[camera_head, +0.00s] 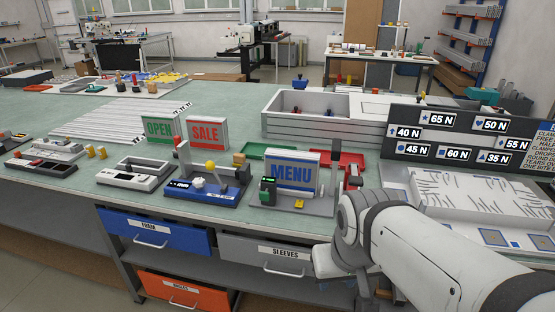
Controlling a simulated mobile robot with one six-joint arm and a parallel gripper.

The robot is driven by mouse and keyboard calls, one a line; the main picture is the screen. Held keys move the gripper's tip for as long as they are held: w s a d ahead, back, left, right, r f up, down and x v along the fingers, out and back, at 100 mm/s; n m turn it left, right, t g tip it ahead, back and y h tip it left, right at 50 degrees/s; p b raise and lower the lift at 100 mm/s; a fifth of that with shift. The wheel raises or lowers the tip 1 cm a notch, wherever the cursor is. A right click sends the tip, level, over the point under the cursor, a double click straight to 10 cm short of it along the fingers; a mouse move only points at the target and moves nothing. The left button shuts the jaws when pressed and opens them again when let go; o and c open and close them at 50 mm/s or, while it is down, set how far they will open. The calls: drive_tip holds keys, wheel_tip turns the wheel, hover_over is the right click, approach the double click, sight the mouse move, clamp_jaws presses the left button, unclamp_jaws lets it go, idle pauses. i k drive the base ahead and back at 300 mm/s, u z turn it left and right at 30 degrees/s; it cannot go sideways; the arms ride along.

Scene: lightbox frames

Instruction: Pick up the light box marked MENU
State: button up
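The light box marked MENU (292,174) stands upright, with blue letters on a yellowish-grey face and a pale frame. It is at the middle of the bench, in or just behind a grey fixture (308,206) with a dark green-lit unit at its left. Two more light boxes stand to its left and farther back: OPEN (160,130) in green and SALE (207,134) in red. My white arm reaches in from the lower right, its bend just right of and below the MENU box. My gripper's fingers cannot be made out clearly, and nothing is seen held.
A blue fixture (205,190) with a yellow knob stands close left of MENU. A red tray (342,160) and a green tray (268,151) lie behind it. A force-label board (464,140) stands at right. Drawers FOAM (158,232) and SLEEVES (270,256) sit below the bench edge.

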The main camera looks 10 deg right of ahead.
sight(293, 170)
drive_tip(key=u, duration=0.05)
drive_tip(key=i, duration=0.9)
drive_tip(key=z, duration=0.05)
